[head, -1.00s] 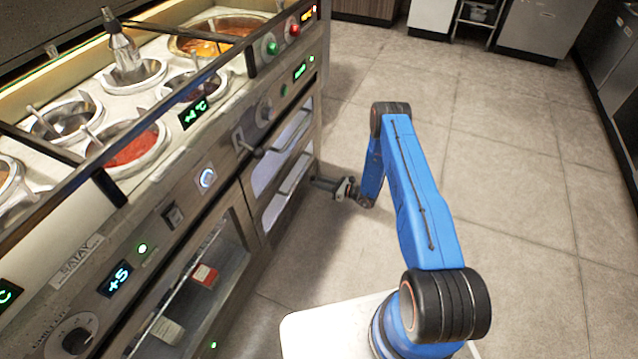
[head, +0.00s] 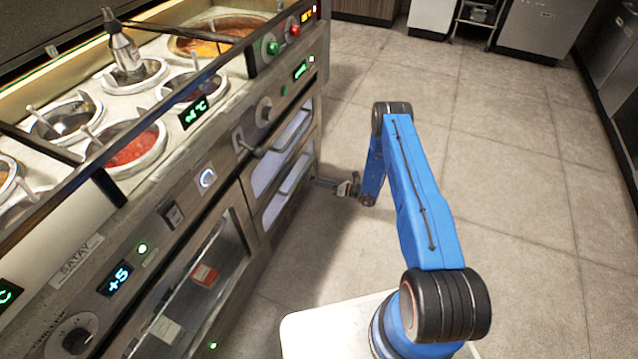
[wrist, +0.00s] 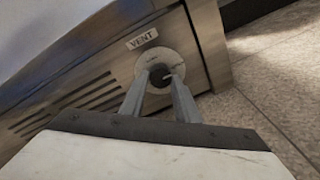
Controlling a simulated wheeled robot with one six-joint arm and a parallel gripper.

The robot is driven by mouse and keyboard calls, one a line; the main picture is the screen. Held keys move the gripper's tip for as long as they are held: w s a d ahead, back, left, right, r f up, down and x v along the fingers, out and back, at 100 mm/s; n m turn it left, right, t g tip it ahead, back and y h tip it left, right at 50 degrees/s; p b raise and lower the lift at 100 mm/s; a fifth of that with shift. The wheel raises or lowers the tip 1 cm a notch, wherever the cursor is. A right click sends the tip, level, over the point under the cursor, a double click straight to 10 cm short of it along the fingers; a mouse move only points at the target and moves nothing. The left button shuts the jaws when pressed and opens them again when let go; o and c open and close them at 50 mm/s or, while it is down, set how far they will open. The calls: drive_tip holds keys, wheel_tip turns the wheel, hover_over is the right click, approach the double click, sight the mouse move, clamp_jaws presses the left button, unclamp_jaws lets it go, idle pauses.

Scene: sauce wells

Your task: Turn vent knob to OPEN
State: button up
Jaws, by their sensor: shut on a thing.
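The vent knob (wrist: 160,75) is small and dark, with a light mark toward its right side. It sits on a round pale plate (wrist: 149,59) below a VENT label (wrist: 142,39) on a metal panel. My gripper (wrist: 160,88) has one finger on each side of the knob and is shut on it. Its fingers partly cover the knob and plate, and I cannot read any OPEN marking. In the head view my gripper (head: 328,183) reaches low against the right end of the counter, where the knob itself is hidden.
Slots (wrist: 70,105) run along the panel left of the knob. The panel ends just right of it, with tiled floor (wrist: 275,75) beyond. Floor to the right is clear.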

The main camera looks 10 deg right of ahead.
drive_tip(key=o, duration=1)
drive_tip(key=shift+o, duration=0.2)
drive_tip(key=shift+d, duration=0.1)
drive_tip(key=v, duration=1.7)
drive_tip(key=shift+s+d+r, duration=0.1)
drive_tip(key=shift+s+d, duration=0.05)
